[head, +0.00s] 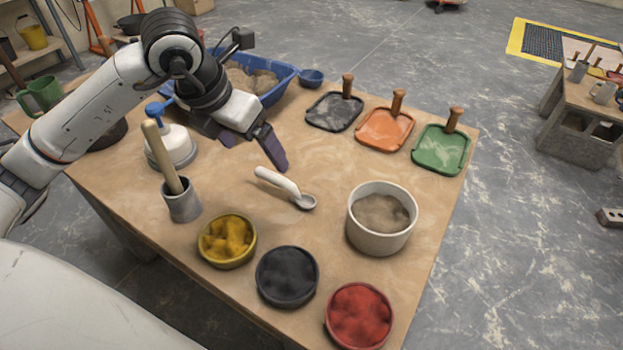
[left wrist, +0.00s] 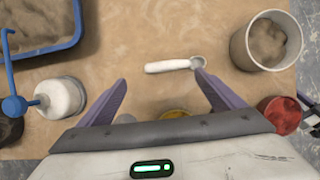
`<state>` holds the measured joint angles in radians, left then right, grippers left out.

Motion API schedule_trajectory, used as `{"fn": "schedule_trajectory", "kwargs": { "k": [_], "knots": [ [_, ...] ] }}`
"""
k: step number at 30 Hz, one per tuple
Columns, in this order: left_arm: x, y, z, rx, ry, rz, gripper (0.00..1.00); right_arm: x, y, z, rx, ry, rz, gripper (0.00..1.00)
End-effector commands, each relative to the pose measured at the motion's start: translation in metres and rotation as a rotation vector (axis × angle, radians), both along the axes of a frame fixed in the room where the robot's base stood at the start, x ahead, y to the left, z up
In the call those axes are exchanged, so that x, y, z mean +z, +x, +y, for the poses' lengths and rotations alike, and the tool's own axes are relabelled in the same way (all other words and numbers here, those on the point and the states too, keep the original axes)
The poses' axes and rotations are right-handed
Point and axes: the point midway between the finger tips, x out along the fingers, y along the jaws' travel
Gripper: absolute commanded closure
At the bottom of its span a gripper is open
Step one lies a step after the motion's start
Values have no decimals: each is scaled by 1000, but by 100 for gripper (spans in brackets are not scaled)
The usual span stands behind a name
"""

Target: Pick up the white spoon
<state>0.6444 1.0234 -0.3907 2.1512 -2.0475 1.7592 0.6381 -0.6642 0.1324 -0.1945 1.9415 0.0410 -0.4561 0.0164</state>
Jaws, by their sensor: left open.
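The white spoon (head: 284,187) lies flat on the wooden table, its handle toward the upper left and its grey bowl toward the lower right in the head view. In the left wrist view the spoon (left wrist: 172,66) lies crosswise, beyond the fingertips and roughly between them. My left gripper (head: 258,152) is above the table, behind the spoon's handle end in the head view. In the left wrist view its purple fingers (left wrist: 161,80) are wide apart with nothing between them. My right gripper is in neither view.
A white tub of mortar (head: 382,222) stands right of the spoon. Yellow (head: 227,240), black (head: 287,276) and red (head: 359,315) bowls line the front. A grey cup with a wooden handle (head: 181,203) stands left. Trowels and a blue tray (head: 284,82) are at the back.

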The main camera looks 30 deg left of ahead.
Motion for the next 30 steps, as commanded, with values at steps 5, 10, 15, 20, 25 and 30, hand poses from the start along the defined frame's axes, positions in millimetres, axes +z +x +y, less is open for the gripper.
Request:
{"fn": "schedule_trajectory", "kwargs": {
  "k": [5,10,15,20,25,30],
  "knots": [
    [-27,10,-2,0,-3,5,12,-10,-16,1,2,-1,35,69],
    [-40,15,-2,-2,-1,3,12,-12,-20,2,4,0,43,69],
    [-57,24,-6,-2,-3,6,12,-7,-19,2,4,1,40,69],
    [-79,33,-7,-1,-3,3,12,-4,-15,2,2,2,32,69],
    [-86,37,-7,-2,-1,1,12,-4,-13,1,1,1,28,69],
    [-86,36,-7,-2,-1,1,12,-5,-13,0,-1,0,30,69]
  ]
}}
